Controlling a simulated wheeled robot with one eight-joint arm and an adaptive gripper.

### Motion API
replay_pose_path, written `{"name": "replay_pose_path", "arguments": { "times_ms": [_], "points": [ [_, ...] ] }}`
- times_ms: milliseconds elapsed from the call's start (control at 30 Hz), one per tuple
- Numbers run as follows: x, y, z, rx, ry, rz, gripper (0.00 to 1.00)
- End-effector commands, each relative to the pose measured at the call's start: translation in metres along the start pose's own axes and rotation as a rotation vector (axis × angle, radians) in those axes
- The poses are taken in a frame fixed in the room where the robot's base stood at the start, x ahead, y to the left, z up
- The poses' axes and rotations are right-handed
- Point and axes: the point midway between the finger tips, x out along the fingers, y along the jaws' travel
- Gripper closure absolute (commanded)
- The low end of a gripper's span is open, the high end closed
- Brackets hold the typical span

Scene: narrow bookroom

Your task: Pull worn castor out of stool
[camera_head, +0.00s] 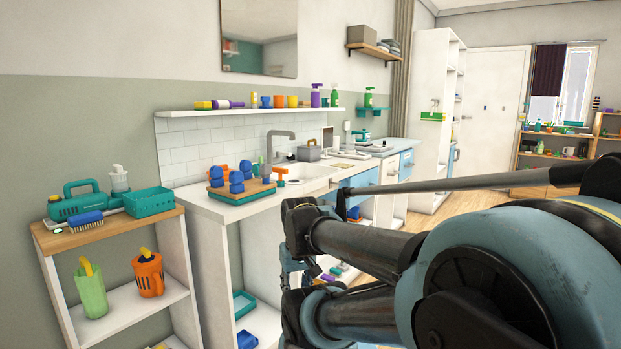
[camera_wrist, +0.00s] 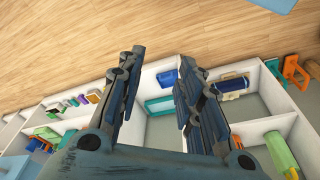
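I cannot make out the stool or its worn castor in either view. My gripper (camera_wrist: 160,58) is open, its two dark blue fingers spread wide with nothing between the tips. It hangs above the wooden floor (camera_wrist: 90,40) and the front of low white shelving (camera_wrist: 256,107). In the head view my dark arm fills the lower right and hides much of the floor and the lower shelves, and my gripper cannot be clearly made out there.
A wooden-topped shelf unit (camera_head: 110,228) stands at left with a green toolbox (camera_head: 78,204) and brush (camera_head: 86,221). A white counter (camera_head: 225,211) with a sink (camera_head: 305,172) runs along the wall. A door (camera_head: 490,110) and shelves stand far right. Some wooden floor is open.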

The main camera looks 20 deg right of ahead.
Motion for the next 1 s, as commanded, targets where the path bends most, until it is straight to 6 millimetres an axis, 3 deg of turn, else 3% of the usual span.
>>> {"name": "replay_pose_path", "arguments": {
  "times_ms": [267,400,467,667,1000],
  "points": [
    [0.0,0.0,0.0,0.0,0.0,0.0,0.67],
    [-0.007,-0.002,0.005,0.018,0.013,-0.011,0.37],
    [-0.009,-0.005,0.0,0.048,0.016,-0.031,0.37],
    [-0.024,-0.026,-0.042,0.265,0.031,-0.176,0.37],
    [-0.057,-0.054,-0.149,0.759,0.023,-0.517,0.37]
  ]
}}
